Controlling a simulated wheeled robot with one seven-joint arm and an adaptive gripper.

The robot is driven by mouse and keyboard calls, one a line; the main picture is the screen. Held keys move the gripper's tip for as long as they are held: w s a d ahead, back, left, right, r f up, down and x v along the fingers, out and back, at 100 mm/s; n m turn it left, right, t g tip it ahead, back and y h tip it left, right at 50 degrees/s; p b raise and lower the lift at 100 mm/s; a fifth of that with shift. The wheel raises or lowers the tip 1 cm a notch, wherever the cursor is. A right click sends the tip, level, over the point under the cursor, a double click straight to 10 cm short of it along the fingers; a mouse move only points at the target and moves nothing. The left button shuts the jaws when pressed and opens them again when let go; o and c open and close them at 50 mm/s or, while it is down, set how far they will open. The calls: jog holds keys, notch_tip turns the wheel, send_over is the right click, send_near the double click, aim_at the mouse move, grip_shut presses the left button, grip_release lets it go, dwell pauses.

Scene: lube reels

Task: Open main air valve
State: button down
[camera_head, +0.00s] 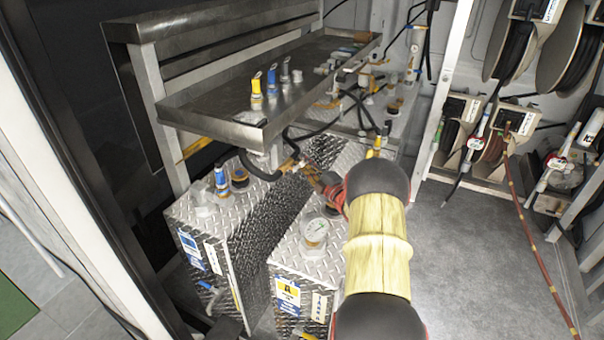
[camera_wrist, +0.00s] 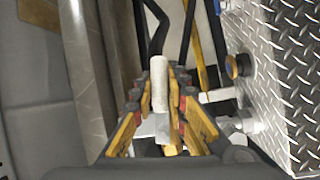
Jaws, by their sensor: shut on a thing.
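My gripper (camera_wrist: 162,100) has yellow-orange and black fingers. In the wrist view they are closed around a pale grey-white lever-like piece (camera_wrist: 159,82), which I take to be the main air valve's handle. The handle points up the picture between the fingertips, and its lower end is partly hidden by the fingers. In the head view my gripper (camera_head: 312,172) is at the piping under the metal shelf, above the diamond-plate tanks. There the gripped handle is too small and covered to make out.
A metal shelf (camera_head: 215,125) with coloured nozzles overhangs close to my gripper. Black hoses (camera_wrist: 190,35) and a fitting (camera_wrist: 238,66) lie near the fingers. Hose reels (camera_head: 515,45) hang at right; the floor (camera_head: 465,250) there is mostly clear.

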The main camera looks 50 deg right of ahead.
jog(key=n+b, duration=0.1)
jog(key=b, duration=0.2)
jog(key=shift+t, duration=0.3)
jog(key=shift+r+n+b, duration=0.4)
jog(key=shift+n+b, duration=0.2)
jog(key=c, duration=1.8)
grip_release()
jog(key=shift+r, duration=0.1)
jog(key=shift+o, duration=0.2)
jog(key=v, duration=1.2)
jog(key=shift+d+f, duration=0.1)
jog(key=shift+f, duration=0.15)
